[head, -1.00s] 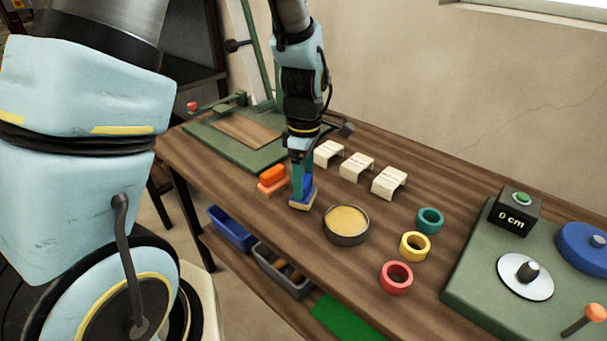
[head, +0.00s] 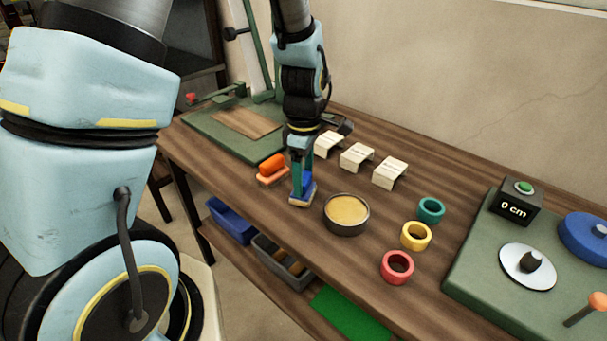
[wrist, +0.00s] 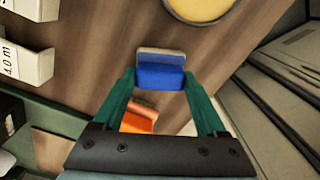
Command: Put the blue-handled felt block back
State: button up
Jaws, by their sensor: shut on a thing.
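The blue-handled felt block (head: 303,192) has a blue grip on a pale felt base. It is on or just above the wooden table, between the orange-handled block (head: 271,170) and a round tin (head: 346,214); I cannot tell if its base touches the wood. My gripper (head: 302,178) points down from above and is shut on the blue handle. In the wrist view the blue handle (wrist: 161,77) sits between the green fingertips of my gripper (wrist: 160,80), and the orange handle (wrist: 139,118) shows below it.
White labelled stands (head: 357,157) stand behind. Teal, yellow and red rings (head: 415,236) lie to the right of the tin. A green board (head: 470,270) with a 0 cm display is at the right. Bins (head: 232,224) are below the table's front edge.

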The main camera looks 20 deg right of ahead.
jog(key=shift+f, duration=0.2)
jog(key=o, duration=1.1)
jog(key=shift+r, duration=0.1)
notch_tip(320, 180, up, 11)
jog(key=shift+f+b, duration=0.15)
jog(key=shift+b, duration=0.4)
jog(key=a+m, duration=0.3)
jog(key=a, duration=0.5)
jog(key=w+a+f+m+t, duration=0.1)
jog(key=a+m, duration=0.3)
jog(key=a, duration=0.4)
jog(key=a+m, duration=0.3)
jog(key=a, duration=0.5)
jog(key=shift+w+a+f+m+t, duration=0.3)
jog(key=shift+w+m, duration=0.05)
jog(key=shift+m, duration=0.05)
jog(key=shift+s+a+m, duration=0.15)
jog(key=shift+a+m, duration=0.25)
jog(key=shift+a, duration=0.05)
